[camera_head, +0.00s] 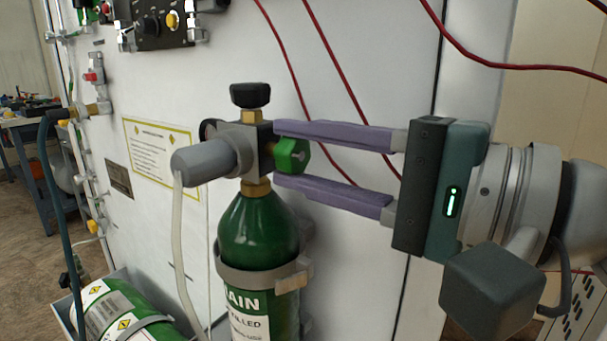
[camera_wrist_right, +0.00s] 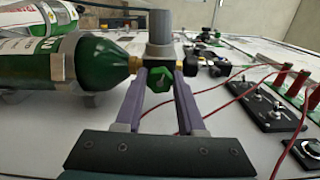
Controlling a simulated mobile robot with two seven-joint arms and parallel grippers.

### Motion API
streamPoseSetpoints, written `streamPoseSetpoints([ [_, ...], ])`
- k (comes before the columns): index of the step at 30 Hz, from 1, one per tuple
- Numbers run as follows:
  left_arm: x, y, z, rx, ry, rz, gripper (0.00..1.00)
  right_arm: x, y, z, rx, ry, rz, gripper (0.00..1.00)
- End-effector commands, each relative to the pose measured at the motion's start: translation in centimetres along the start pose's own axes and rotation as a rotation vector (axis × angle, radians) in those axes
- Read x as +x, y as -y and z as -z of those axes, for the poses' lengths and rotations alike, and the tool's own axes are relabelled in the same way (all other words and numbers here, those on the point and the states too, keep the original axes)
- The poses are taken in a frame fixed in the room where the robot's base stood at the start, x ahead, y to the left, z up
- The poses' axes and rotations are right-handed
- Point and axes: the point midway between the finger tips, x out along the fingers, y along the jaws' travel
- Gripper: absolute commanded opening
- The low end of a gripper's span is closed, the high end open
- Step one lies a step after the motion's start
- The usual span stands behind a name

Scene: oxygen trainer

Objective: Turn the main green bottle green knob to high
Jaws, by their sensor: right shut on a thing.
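The main green bottle (camera_head: 258,232) stands upright in a grey clamp against the white panel. Its grey valve block has a black knob on top and a green knob (camera_head: 291,155) on its right side. My right gripper (camera_head: 276,152) reaches in from the right, with one purple finger above the green knob and one below it. In the right wrist view the green knob (camera_wrist_right: 159,88) sits between the two fingers, and the gripper is shut on it. The fingertips reach the valve block. My left gripper is in neither view.
A grey regulator (camera_head: 203,160) with a pale hose juts left from the valve. A second green bottle (camera_head: 125,312) lies at the lower left. Red cables (camera_head: 330,60) cross the panel behind my gripper. A switch box (camera_head: 158,24) is mounted above.

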Motion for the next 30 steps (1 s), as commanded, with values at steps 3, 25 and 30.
streamPoseSetpoints([
  [3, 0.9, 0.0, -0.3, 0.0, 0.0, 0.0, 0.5, 0.0, -0.2, 0.0, -0.098, 0.001, 0.001, 0.0],
  [25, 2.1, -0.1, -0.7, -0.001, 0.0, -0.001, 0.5, 0.0, 0.0, 0.0, -0.344, 0.0, 0.0, 0.0],
  [30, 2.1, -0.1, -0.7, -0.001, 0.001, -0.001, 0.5, 0.0, 0.0, 0.0, -0.345, 0.0, 0.0, 0.0],
])
